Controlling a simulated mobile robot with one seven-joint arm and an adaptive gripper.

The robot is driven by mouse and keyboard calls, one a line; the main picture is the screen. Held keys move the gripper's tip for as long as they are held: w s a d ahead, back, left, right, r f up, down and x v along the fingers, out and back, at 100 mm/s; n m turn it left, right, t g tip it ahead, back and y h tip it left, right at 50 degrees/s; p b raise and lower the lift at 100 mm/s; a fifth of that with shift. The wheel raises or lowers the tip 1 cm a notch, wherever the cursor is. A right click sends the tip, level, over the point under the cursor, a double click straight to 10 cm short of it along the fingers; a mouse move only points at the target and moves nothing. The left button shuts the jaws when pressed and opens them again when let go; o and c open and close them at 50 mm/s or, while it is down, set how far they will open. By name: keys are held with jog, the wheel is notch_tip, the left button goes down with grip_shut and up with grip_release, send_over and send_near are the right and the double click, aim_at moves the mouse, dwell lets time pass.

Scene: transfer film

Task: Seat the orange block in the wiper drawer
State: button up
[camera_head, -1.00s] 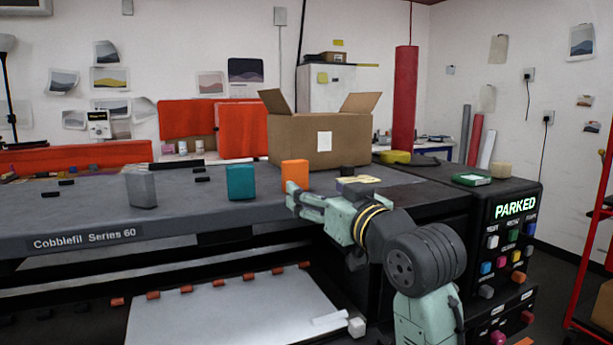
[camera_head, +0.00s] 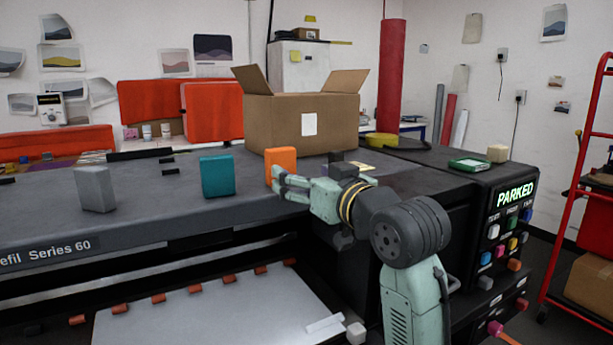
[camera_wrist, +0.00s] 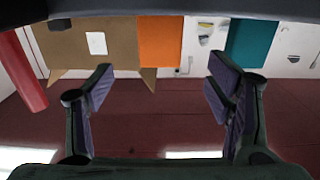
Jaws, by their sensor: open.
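The orange block (camera_head: 281,160) stands upright on the dark top of the printer, in front of the cardboard box. My gripper (camera_head: 277,181) is at the block's near side in the head view, its fingers covering the block's lower part. In the wrist view the picture is upside down; the open fingers (camera_wrist: 160,90) are empty, and the orange block (camera_wrist: 160,42) shows beyond them, between their tips. I cannot tell whether the fingers touch it. I cannot make out a wiper drawer for certain.
A teal block (camera_head: 217,176) and a grey block (camera_head: 96,189) stand to the left on the printer top. An open cardboard box (camera_head: 270,125) is behind. A dark block (camera_head: 337,156) and a green tray (camera_head: 470,165) are to the right. The panel (camera_head: 515,195) reads PARKED.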

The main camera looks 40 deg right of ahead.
aim_at(284, 163)
jog(key=p+x, duration=0.3)
jog(key=x, duration=0.6)
jog(key=shift+w+r, duration=0.1)
jog(key=shift+w, duration=0.05)
jog(key=shift+w+d+p, duration=0.2)
jog(key=shift+w+p, duration=0.15)
jog(key=shift+w, duration=0.25)
jog(key=shift+c, duration=0.2)
jog(key=c, duration=1.2)
